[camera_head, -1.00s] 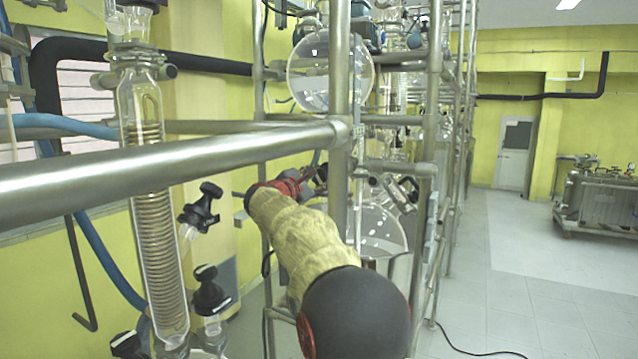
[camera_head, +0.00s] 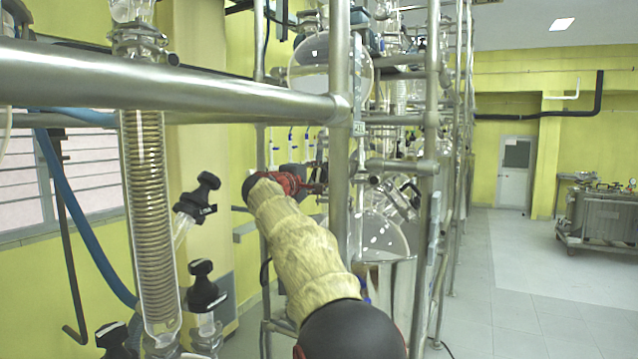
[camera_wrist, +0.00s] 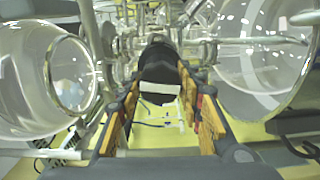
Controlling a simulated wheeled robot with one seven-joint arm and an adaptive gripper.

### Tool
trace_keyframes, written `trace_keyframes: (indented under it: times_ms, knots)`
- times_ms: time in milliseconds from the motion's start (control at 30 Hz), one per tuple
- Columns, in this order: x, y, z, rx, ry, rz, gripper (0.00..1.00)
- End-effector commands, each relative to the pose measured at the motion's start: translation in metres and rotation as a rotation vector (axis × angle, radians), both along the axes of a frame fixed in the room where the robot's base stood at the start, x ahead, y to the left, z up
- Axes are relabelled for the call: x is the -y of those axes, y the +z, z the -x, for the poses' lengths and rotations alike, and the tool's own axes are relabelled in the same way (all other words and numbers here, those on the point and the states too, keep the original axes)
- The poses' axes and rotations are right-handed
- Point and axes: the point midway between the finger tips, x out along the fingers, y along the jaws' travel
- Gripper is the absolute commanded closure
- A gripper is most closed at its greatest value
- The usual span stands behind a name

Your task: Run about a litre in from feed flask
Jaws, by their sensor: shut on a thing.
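A large round clear glass flask (camera_head: 312,72) hangs high in the steel frame in the head view; I cannot tell for sure that it is the feed flask. My gripper (camera_wrist: 162,92) shows in the wrist view with its orange-padded fingers on either side of a black handle (camera_wrist: 160,62) with a white label. It is shut on this handle. In the head view my arm reaches into the frame below the flask, and the fingertips and handle are hard to make out. Clear round glass vessels stand left (camera_wrist: 70,75) and right (camera_wrist: 262,50) of the gripper in the wrist view.
A thick steel rail (camera_head: 170,85) crosses close in front. A coiled glass condenser (camera_head: 150,220) and black-capped valves (camera_head: 203,285) stand at left, near a blue hose (camera_head: 85,225). A lower glass vessel (camera_head: 385,238) sits behind my arm. The floor at right (camera_head: 530,290) is clear.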

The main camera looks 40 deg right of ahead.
Motion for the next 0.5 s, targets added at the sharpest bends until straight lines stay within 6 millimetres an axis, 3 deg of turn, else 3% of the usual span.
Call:
trace_keyframes:
  times_ms: [500]
  knots:
    - [0.0006,-0.0031,-0.0006,0.051,-0.002,-0.026,0.89]
